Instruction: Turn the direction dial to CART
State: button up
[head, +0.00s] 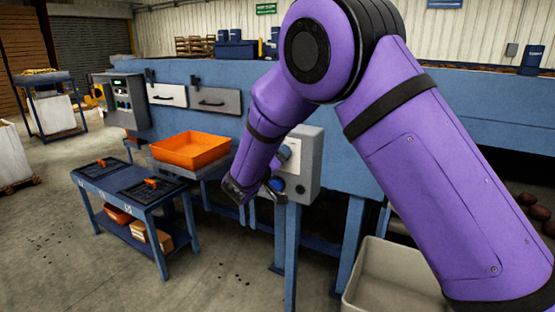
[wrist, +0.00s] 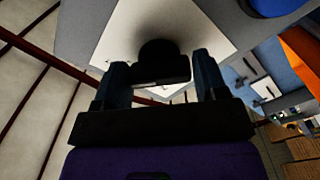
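The direction dial (wrist: 162,62) is a black knob with a broad bar, on a white plate (wrist: 113,30) in the wrist view. My gripper (wrist: 162,75) has one dark finger on each side of the bar, very close to it; I cannot tell whether they touch. No lettering on the plate is readable, so the dial's setting does not show. In the head view my gripper (head: 240,190) is at the left side of the grey control box (head: 308,160), and my arm hides the dial.
A blue round button (head: 277,184) sits low on the control box. An orange tray (head: 192,150) stands to the left, behind a low blue table (head: 135,183). A grey bin (head: 395,280) stands on the floor to the right. Open floor lies at the front left.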

jog(key=o, duration=0.3)
jog(key=v, duration=1.1)
jog(key=shift+w, duration=0.1)
jog(key=s+d+r+m+g, duration=0.1)
jog(key=s+d+r+g, duration=0.3)
jog(key=d, duration=0.5)
jog(key=s+d+r+m+g, duration=0.1)
jog(key=s+d+r+g, duration=0.25)
jog(key=d, duration=0.45)
jog(key=s+d+r+m+g, duration=0.1)
jog(key=s+d+r+g, duration=0.3)
jog(key=d, duration=0.5)
jog(key=s+d+r+t+y, duration=0.1)
jog(key=s+y, duration=0.4)
jog(key=s, duration=0.7)
jog(key=s+d+t+y, duration=0.1)
jog(key=s+d+y, duration=0.2)
jog(key=s, duration=0.8)
jog(key=shift+s+d+r+y, duration=0.2)
jog(key=shift+s+r+y, duration=0.2)
jog(key=shift+y, duration=0.6)
